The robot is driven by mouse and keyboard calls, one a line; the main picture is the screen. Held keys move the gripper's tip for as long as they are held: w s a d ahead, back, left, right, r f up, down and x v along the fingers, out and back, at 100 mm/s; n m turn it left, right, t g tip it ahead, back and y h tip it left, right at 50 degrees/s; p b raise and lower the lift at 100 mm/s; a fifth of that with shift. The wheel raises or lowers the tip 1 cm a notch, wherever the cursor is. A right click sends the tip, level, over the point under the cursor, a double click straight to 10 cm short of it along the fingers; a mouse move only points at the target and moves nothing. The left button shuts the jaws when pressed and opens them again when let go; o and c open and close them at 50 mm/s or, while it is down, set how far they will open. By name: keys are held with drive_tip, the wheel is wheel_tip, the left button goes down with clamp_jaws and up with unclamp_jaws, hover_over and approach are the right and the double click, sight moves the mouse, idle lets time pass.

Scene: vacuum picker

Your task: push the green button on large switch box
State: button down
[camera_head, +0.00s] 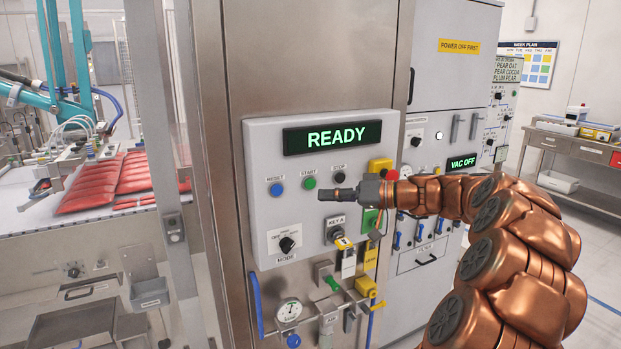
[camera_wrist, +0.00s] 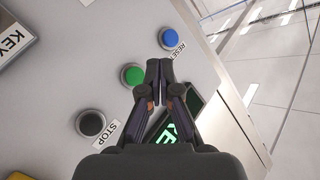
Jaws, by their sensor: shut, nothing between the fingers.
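The large switch box (camera_head: 260,225) is a pale grey panel on a steel cabinet, with a lit READY display (camera_head: 332,137) at its top. The green START button (camera_head: 310,183) sits between the blue RESET button (camera_head: 277,189) and the dark STOP button (camera_head: 339,177). My gripper (camera_head: 322,195) is shut and empty, in front of the box, a little below and right of the green button in the head view. In the wrist view the shut fingertips (camera_wrist: 158,66) appear beside the green button (camera_wrist: 131,74); I cannot tell whether they touch it.
Below the buttons are a MODE knob (camera_head: 287,244) and a KEY A switch (camera_head: 337,230). A yellow-based red knob (camera_head: 380,166) is on the box's right side. Valves and a gauge (camera_head: 289,310) sit underneath. A conveyor with red bags (camera_head: 90,196) is at left.

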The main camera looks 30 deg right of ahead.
sight(310, 184)
drive_tip(key=shift+w+d, duration=0.15)
drive_tip(key=shift+w, duration=1.8)
drive_tip(key=shift+w+f, duration=0.1)
drive_tip(key=shift+w+b, duration=0.35)
drive_tip(key=shift+b, duration=0.15)
drive_tip(key=shift+w, duration=0.3)
idle(0.5)
drive_tip(key=shift+s+b, duration=0.1)
drive_tip(key=shift+b, duration=0.25)
drive_tip(key=shift+s+b, duration=0.65)
drive_tip(key=shift+b, duration=0.05)
